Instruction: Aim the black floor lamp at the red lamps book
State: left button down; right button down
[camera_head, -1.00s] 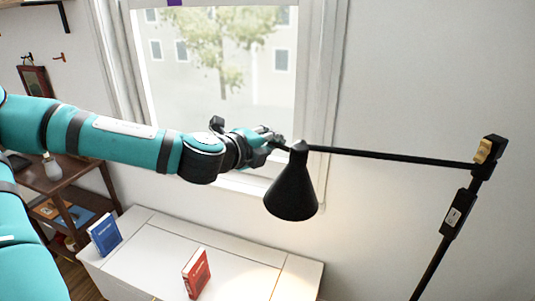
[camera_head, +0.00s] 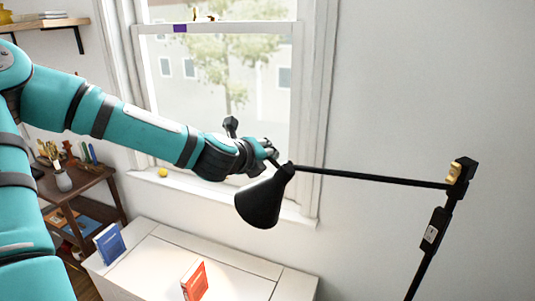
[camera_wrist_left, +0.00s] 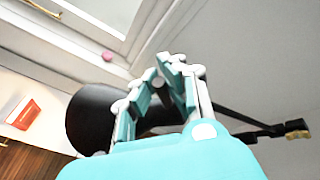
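The black floor lamp (camera_head: 259,201) has a cone shade that tilts down and to the left in the head view. Its thin arm runs right to a joint on the upright pole. My left gripper (camera_head: 270,154) is at the top end of the lamp head and looks shut on it. In the left wrist view, the gripper fingers (camera_wrist_left: 161,80) nearly meet at the tips, with the dark shade (camera_wrist_left: 90,118) behind them. The red lamps book (camera_head: 195,282) stands on the white cabinet, brightly lit, and also shows in the wrist view (camera_wrist_left: 22,114). My right gripper is out of view.
A blue book (camera_head: 110,244) stands at the left of the white cabinet (camera_head: 165,248). A brown shelf (camera_head: 92,180) with a vase is farther left. The window and its sill lie behind my arm. The wall at right is clear.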

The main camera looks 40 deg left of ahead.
pick_arm(q)
jog(key=shift+a+f, duration=0.1)
jog(key=shift+f, duration=0.1)
jog(key=c, duration=1.4)
grip_release()
jog(key=shift+a, duration=0.1)
jog(key=shift+o, duration=0.2)
jog(key=shift+r, duration=0.1)
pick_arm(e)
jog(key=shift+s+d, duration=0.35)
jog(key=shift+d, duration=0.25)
pick_arm(q)
jog(key=shift+s+d+r, duration=0.2)
jog(key=shift+s+r, duration=0.05)
jog(key=shift+s, duration=0.1)
jog(key=v, duration=1.1)
jog(key=shift+s, duration=0.2)
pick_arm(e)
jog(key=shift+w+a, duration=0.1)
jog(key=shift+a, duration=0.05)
pick_arm(q)
jog(key=shift+w+a+f, duration=0.1)
